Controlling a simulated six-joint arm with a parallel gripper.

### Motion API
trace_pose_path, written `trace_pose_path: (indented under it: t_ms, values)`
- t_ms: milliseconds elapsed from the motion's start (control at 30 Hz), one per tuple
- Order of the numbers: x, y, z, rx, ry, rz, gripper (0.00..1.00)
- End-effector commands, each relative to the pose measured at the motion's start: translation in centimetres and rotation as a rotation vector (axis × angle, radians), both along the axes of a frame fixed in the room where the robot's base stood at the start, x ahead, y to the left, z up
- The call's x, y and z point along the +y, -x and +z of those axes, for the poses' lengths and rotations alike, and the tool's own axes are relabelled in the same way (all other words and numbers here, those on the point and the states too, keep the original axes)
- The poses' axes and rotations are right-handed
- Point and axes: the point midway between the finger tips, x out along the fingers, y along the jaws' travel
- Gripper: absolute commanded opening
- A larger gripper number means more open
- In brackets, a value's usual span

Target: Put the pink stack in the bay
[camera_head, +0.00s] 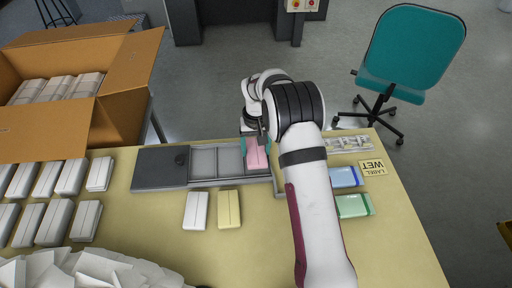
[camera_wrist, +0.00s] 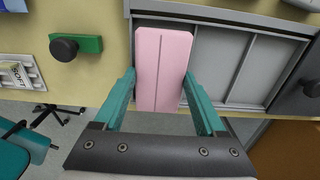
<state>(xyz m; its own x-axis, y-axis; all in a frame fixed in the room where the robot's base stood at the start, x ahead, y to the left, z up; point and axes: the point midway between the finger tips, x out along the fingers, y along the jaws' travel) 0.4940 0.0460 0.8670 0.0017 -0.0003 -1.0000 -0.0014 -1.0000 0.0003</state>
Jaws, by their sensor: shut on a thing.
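The pink stack (camera_head: 257,157) is a flat pink block with a groove down its middle, also large in the wrist view (camera_wrist: 163,55). My gripper (camera_head: 256,143) is shut on it, with a teal finger on each side, as the wrist view also shows (camera_wrist: 159,76). The stack is over the rightmost bay of the grey metal infeed (camera_head: 203,160) in the head view. It hides most of that bay, and I cannot tell whether it touches the floor of it. The two bays beside it (camera_wrist: 211,62) are empty.
A white stack (camera_head: 196,210) and a yellow stack (camera_head: 229,209) lie in front of the infeed. Several white stacks fill the table's left; an open carton (camera_head: 120,95) stands behind.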

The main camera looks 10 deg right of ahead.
Motion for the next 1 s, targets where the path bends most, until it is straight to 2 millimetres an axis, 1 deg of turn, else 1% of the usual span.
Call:
trace_pose_path:
  t_ms: [600, 1000]
  values:
    - [0.0, 0.0, -2.5, 0.000, 0.000, 0.000, 0.22]
    - [0.0, 0.1, -2.9, 0.002, 0.000, 0.005, 0.22]
